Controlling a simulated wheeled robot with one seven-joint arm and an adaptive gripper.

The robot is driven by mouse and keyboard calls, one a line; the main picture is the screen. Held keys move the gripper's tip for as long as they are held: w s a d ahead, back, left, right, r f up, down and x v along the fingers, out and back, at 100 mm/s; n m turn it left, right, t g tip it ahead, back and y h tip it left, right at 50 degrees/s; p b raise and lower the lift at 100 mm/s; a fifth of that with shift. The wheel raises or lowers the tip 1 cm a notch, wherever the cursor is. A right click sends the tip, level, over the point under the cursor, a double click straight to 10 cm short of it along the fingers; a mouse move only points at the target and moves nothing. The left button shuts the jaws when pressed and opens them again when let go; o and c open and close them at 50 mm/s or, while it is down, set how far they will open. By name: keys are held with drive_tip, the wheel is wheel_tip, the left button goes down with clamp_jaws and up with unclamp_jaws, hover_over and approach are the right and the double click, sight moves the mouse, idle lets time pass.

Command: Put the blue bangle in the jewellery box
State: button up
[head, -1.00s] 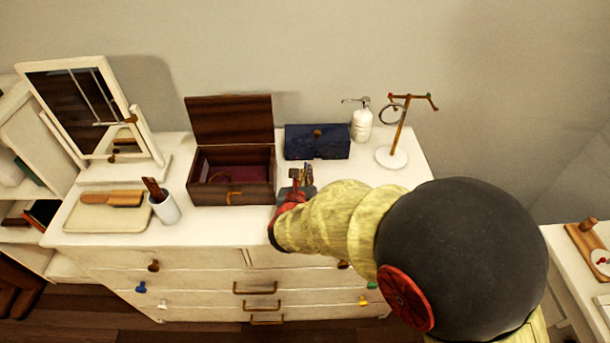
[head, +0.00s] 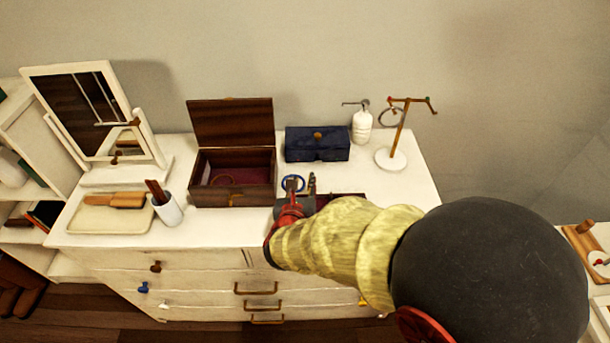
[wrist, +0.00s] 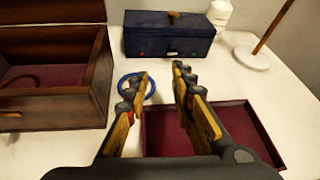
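The blue bangle (head: 292,183) shows just beyond my gripper, between the wooden box and a red-lined tray.
The shallow red-lined tray (wrist: 205,130) is below and right of my fingers. A navy box (head: 317,145), a white dispenser (head: 362,126) and a jewellery stand (head: 391,158) are behind. A mirror (head: 81,105), brush and cup (head: 169,212) stand left.

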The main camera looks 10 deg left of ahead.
drive_tip(key=p+v, duration=0.1)
drive_tip(key=v, duration=0.6)
drive_tip(key=shift+s+p, duration=0.3)
drive_tip(key=shift+p, duration=0.1)
drive_tip(key=shift+r, duration=0.1)
